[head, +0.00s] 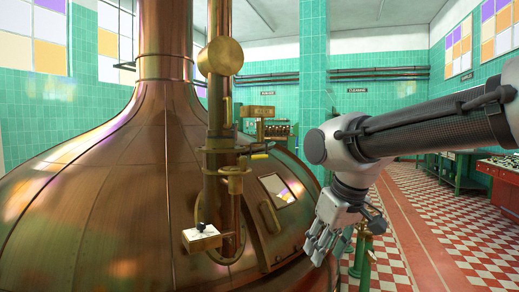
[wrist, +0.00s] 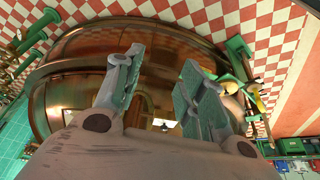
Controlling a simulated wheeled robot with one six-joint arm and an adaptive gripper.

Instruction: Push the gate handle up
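My gripper (head: 322,240) hangs fingers-down at the right side of the big copper kettle (head: 105,185) in the head view. In the wrist view my gripper (wrist: 160,88) has its two green-padded fingers apart, with nothing between them. A brass lever with a yellowish grip (head: 259,156) sticks out to the right from the brass pipe assembly (head: 222,165) in front of the kettle. It may be the gate handle, but I cannot tell for sure. My gripper is right of it and lower in the picture, apart from it.
A white box with a dark knob (head: 202,237) sits low on the pipe. A hatch window (head: 277,190) is on the kettle's side. Green posts (head: 362,255) stand just right of my gripper. The red-and-white checkered floor (head: 465,235) at the right is mostly clear.

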